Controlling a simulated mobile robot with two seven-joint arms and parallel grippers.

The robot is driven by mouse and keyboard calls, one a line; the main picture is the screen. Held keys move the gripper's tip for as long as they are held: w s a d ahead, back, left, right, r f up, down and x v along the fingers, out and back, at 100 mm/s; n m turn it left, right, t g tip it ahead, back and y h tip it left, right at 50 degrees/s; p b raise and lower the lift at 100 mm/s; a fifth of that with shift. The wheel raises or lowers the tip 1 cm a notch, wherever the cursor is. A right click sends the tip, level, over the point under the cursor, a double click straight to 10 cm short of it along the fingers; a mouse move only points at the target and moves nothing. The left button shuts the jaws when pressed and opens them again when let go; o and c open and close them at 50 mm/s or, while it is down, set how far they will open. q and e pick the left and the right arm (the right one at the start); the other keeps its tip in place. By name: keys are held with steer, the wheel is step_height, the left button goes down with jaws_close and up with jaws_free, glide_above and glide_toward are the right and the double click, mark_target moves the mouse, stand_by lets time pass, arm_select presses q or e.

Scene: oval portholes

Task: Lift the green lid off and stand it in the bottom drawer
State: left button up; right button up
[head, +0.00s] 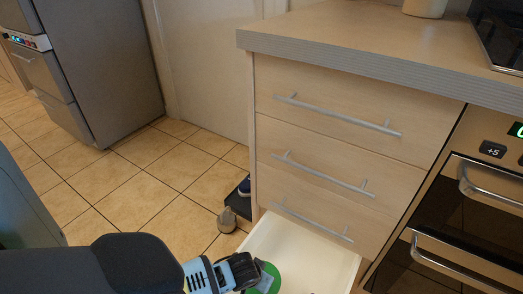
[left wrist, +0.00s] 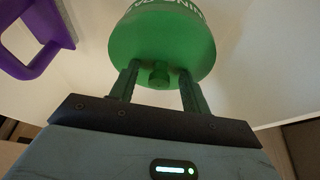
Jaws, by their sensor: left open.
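The green lid (head: 268,279) shows at the bottom edge of the head view, inside the open bottom drawer (head: 298,252). In the left wrist view the green lid (left wrist: 160,50) has a round face, a small knob and white lettering at its top edge. My left gripper (left wrist: 159,78) is open, with one finger on each side of the knob and clear gaps between. In the head view the left gripper (head: 250,271) is over the drawer, beside the lid. Whether the lid rests on something is hidden. My right gripper is not in view.
A purple handled object (left wrist: 30,45) is left of the lid in the wrist view. Closed drawer fronts with bar handles (head: 335,118) rise above the open drawer. An oven (head: 470,220) stands at right, a grey appliance (head: 100,70) at far left. Tiled floor (head: 130,190) is mostly clear.

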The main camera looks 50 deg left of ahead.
arm_select(q)
steer(key=c, duration=0.8)
jaws_close()
steer(key=shift+r, duration=0.15)
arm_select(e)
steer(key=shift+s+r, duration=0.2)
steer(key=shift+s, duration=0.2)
